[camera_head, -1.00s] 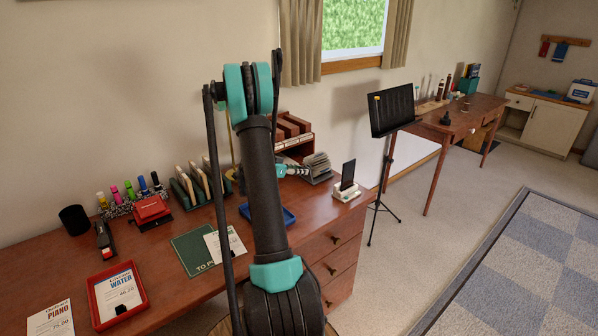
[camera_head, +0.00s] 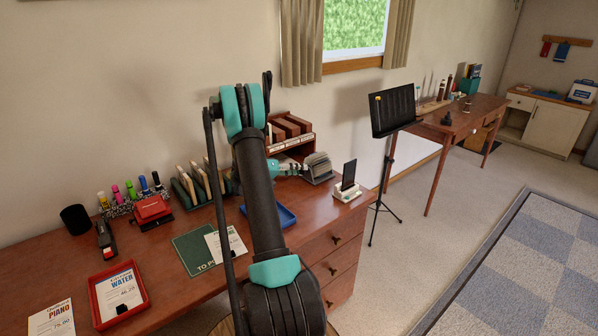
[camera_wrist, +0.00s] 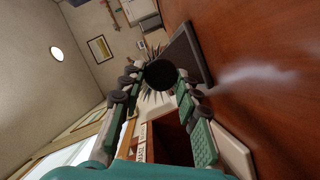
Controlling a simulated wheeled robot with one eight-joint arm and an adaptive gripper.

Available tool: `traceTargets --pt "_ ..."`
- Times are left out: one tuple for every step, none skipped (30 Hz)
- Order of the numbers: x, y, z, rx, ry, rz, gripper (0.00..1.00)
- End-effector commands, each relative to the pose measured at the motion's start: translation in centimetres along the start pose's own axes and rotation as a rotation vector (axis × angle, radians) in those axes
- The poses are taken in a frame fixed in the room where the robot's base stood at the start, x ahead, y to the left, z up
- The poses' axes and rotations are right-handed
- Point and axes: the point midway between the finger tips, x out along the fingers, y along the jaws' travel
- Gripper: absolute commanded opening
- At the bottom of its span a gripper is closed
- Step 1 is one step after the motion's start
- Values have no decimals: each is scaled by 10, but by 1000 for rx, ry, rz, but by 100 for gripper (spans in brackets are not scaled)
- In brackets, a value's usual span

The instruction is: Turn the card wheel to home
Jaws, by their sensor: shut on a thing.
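The card wheel (camera_head: 318,168) stands on the desk near its right back part, a grey fan of cards on a small base. In the wrist view its dark round knob (camera_wrist: 160,74) faces me, with the card edges (camera_wrist: 152,97) spreading behind it. My gripper (camera_head: 300,169) is at the left side of the wheel in the head view. In the wrist view my gripper (camera_wrist: 158,82) has its fingers on both sides of the knob, shut on it. The marking for home cannot be made out.
A wooden rack (camera_head: 290,128) stands behind the wheel. A phone on a white stand (camera_head: 347,182) is to its right, near the desk edge. A blue tray (camera_head: 284,217) lies in front, partly behind my arm. A music stand (camera_head: 393,112) is beyond the desk.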

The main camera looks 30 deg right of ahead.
Motion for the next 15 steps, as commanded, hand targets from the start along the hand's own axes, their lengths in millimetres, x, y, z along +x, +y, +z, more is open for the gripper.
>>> traceTargets --pt "-1 -2 0 -32 1 13 3" --pt "-1 -2 0 -54 1 21 3" --pt "-1 -2 0 -80 1 32 3" --pt "-1 -2 0 -98 1 40 3" --pt "-1 -2 0 -117 1 48 3" --pt "0 -3 0 -138 1 56 3" --pt "0 -3 0 -154 1 62 3" --pt "0 -3 0 -168 2 69 3" --pt "-1 -3 0 -186 2 76 3" --pt "-1 -3 0 -198 2 81 3" --pt "-1 -3 0 -210 1 85 3" --pt "0 -3 0 -222 1 91 3" --pt "0 -3 0 -231 1 94 3" --pt "0 -4 0 -239 1 98 3" --pt "0 -4 0 -248 1 102 3"
